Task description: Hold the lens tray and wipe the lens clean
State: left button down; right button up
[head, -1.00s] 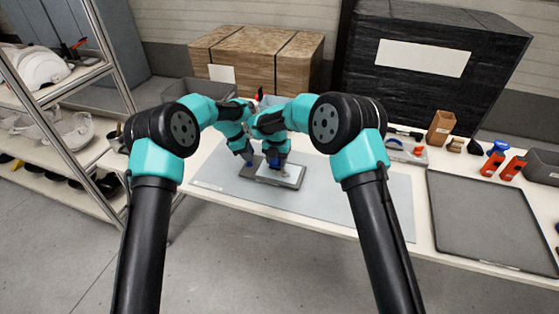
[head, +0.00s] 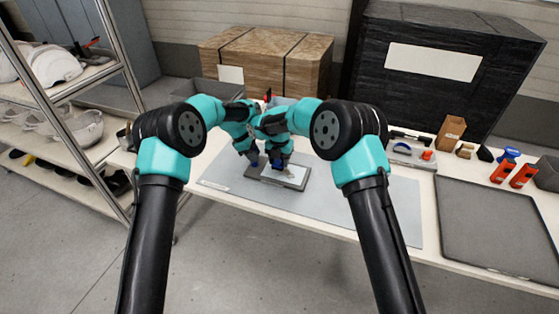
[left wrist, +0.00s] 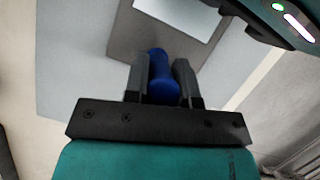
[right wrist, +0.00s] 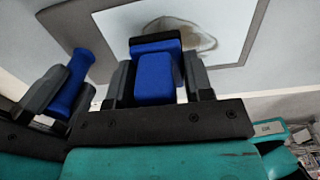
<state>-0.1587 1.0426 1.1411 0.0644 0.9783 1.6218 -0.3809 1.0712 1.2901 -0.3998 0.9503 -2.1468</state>
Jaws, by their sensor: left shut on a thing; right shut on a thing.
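The lens tray (head: 298,186) is a dark flat board lying on the grey mat, with a pale rectangular lens (head: 292,176) on it. The lens also shows in the right wrist view (right wrist: 115,30), with a brownish smear (right wrist: 200,38) on it. My left gripper (left wrist: 163,75) is shut on a blue upright handle (left wrist: 163,82) on the tray's left part. My right gripper (right wrist: 158,80) is shut on a blue wiper (right wrist: 155,78) with a dark edge, held over the lens beside the smear. In the head view my arms partly hide both grippers; whether the wiper touches the lens is unclear.
The grey mat (head: 335,208) is clear around the tray. A dark empty tray (head: 495,225) lies on the right of the table. An orange-handled tool, a wooden block (head: 450,132) and red items (head: 512,174) stand at the back right. Shelves (head: 60,140) stand left.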

aim_at(295, 175)
jog(key=shift+s+a+f, duration=0.1)
jog(key=shift+a+f, duration=0.2)
jog(key=shift+f, duration=0.2)
dwell(0.3)
jog(key=shift+s+d, duration=0.35)
jog(key=shift+d, duration=0.75)
jog(key=shift+s+d, duration=0.4)
jog(key=shift+d, duration=0.75)
jog(key=shift+s+d, duration=0.35)
jog(key=shift+d, duration=0.75)
jog(key=shift+f, duration=0.45)
jog(key=shift+w+a, duration=0.4)
jog(key=shift+a, duration=0.65)
jog(key=shift+w+a, duration=0.35)
jog(key=shift+a, duration=0.65)
jog(key=shift+w+a, duration=0.4)
jog(key=shift+a, duration=0.65)
jog(key=shift+f, duration=0.5)
